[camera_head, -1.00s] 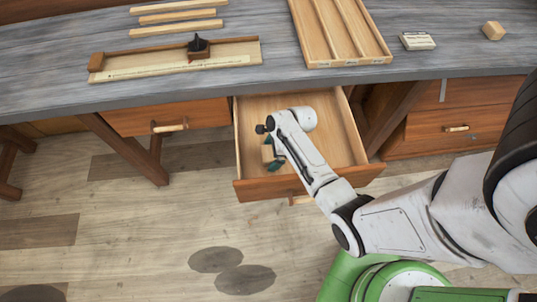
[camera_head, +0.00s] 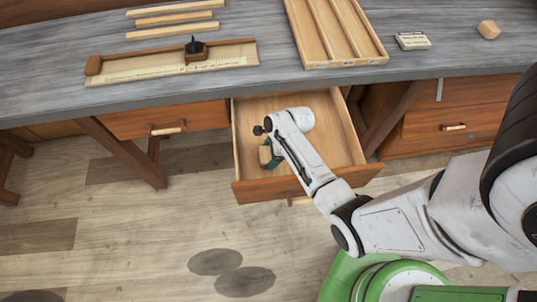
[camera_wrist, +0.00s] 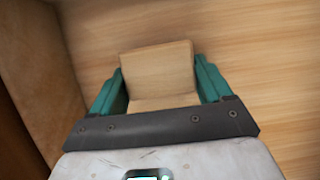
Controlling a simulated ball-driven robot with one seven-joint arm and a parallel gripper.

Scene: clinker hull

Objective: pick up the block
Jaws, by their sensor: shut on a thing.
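A light wooden block (camera_wrist: 158,72) sits between the two green fingers of my gripper (camera_wrist: 158,88) in the wrist view, with a finger against each side. My gripper is shut on it. In the head view the block (camera_head: 265,154) and my gripper (camera_head: 270,162) are inside the open drawer (camera_head: 340,130), near its left front corner. My arm hides part of the gripper. I cannot tell whether the block touches the drawer floor.
The drawer's walls and front panel (camera_head: 250,191) surround my gripper. The grey workbench top (camera_head: 120,88) is behind, with a divided wooden tray (camera_head: 335,62), wooden strips (camera_head: 175,18), a small labelled box (camera_head: 412,41) and another wooden block (camera_head: 489,30). The floor in front is clear.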

